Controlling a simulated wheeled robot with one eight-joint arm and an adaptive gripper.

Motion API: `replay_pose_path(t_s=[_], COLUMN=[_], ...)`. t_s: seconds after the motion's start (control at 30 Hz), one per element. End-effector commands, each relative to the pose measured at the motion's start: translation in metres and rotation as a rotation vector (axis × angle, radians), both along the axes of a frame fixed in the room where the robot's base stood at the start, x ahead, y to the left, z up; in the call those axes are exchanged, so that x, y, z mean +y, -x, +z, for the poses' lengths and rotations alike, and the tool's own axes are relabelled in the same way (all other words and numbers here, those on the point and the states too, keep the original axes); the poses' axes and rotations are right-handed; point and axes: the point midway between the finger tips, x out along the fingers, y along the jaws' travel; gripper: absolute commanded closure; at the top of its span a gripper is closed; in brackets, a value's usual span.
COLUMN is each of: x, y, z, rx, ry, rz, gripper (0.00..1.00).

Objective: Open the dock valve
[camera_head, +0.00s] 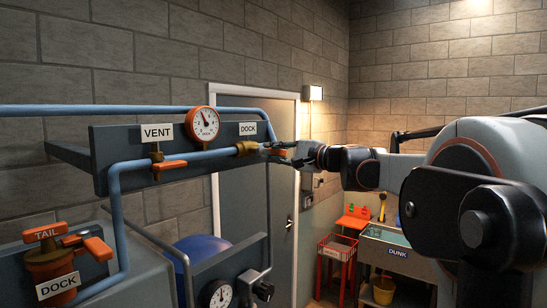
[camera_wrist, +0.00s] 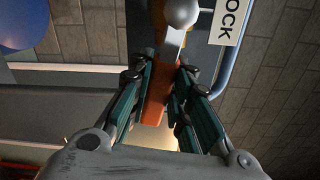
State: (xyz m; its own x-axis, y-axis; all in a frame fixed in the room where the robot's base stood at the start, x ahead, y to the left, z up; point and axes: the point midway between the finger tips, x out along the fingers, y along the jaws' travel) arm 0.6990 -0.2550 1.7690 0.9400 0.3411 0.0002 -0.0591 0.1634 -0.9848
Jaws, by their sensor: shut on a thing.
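The dock valve's brass body (camera_head: 247,148) sits on the blue pipe under a white DOCK label (camera_head: 248,128). In the wrist view its orange handle (camera_wrist: 157,100) lies lengthwise between the two green fingers of my gripper (camera_wrist: 163,72). My gripper is shut on this handle. In the head view my gripper (camera_head: 281,152) reaches in from the right at the valve, and its fingers largely hide the handle. The DOCK label (camera_wrist: 230,18) stands beside the valve in the wrist view.
The vent valve's orange handle (camera_head: 171,165) lies along the pipe to the left, under a VENT label (camera_head: 157,133). A red-rimmed gauge (camera_head: 203,124) sits between the valves. An orange TAIL and DOCK fitting (camera_head: 50,265) is lower left. A grey door (camera_head: 243,205) stands behind.

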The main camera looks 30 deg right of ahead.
Motion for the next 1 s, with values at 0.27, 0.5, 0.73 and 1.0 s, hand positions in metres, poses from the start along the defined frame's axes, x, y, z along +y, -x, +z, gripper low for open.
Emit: replay_pose_path(t_s=[0.27,0.5,0.73,1.0], x=[-0.0009,-0.0008,-0.0008,-0.0007], y=[0.0000,0.0000,0.0000,0.0000], z=[0.0084,0.0108,0.0110,0.0113], rx=[-0.045,-0.062,-0.064,-0.064], ry=[0.130,0.176,0.183,0.182], rz=[0.000,0.000,0.000,0.000], gripper=[1.00,1.00,1.00,0.65])
